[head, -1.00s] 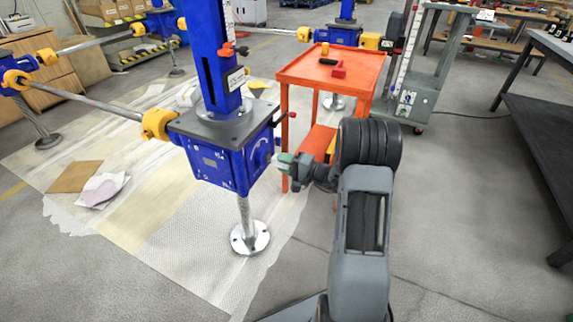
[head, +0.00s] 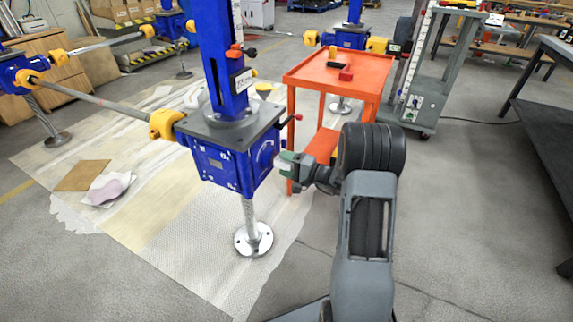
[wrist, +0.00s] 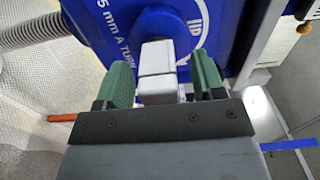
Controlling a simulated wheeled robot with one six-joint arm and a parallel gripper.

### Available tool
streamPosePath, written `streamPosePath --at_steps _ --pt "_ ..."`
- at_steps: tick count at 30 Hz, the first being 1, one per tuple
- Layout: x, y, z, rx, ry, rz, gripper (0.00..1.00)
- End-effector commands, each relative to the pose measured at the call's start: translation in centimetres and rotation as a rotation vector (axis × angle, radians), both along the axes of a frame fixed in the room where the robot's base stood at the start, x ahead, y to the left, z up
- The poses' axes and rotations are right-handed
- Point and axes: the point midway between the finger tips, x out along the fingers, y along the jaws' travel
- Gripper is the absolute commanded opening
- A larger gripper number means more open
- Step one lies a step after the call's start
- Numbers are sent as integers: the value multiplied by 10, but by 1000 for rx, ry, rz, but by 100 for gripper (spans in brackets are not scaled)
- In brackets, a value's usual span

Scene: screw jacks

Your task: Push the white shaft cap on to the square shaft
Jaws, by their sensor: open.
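The blue screw jack (head: 215,165) stands left of centre in the head view, with a grey top plate and a round hub on its right face. My gripper (head: 283,165) is close to that face. In the wrist view, my gripper (wrist: 160,85) has two green fingers, open, one on each side of a white square block, the shaft cap (wrist: 155,60). Gaps show between the block and the fingers. The block lies in line with the dark blue hub (wrist: 160,22). The square shaft is hidden or cannot be told apart, so how far the cap sits on it is unclear.
An orange cart (head: 340,72) with small items on top stands behind my gripper. A second blue jack (head: 350,37) is beyond it. Steel rods with yellow couplings (head: 165,124) run left from the near jack. The floor at right is clear up to a dark bench (head: 545,105).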

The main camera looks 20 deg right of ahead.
Motion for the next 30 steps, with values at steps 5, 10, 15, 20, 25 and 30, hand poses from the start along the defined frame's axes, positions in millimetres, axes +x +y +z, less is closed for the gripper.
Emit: streamPosePath --at_steps 5,10,15,20,25,30 --pt "-2 -2 0 0 1 -1 62" --pt "-16 -15 1 2 3 -4 62" --pt "-42 -39 2 1 2 -6 62" --pt "-66 -60 1 2 1 -5 62" --pt "-86 -78 1 1 1 -4 62" --pt "-98 -89 0 1 1 -1 62"
